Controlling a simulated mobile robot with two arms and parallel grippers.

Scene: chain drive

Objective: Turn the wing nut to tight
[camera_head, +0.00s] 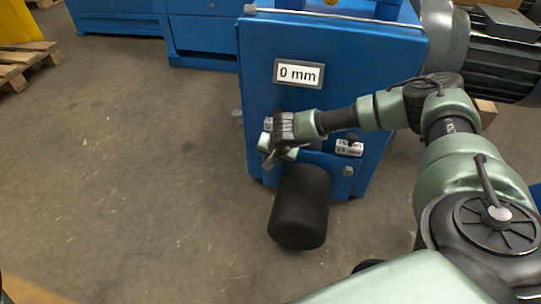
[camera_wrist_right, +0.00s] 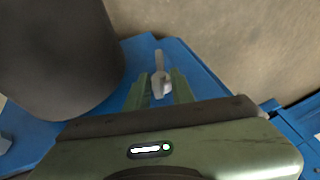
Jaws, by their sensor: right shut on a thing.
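The grey wing nut (camera_wrist_right: 161,84) shows in the right wrist view, one wing standing up between the two green fingers. My right gripper (camera_wrist_right: 159,90) is shut on it, a finger on each side. In the head view my right gripper (camera_head: 270,150) is at the lower left front of the blue machine housing (camera_head: 335,75) and hides the nut there. My left gripper is in neither view.
A black cylinder (camera_head: 300,207) sticks out just below my right gripper; it also fills the upper left of the wrist view (camera_wrist_right: 55,50). A display (camera_head: 298,73) on the housing reads "0 mm". The floor (camera_head: 130,170) at left is clear.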

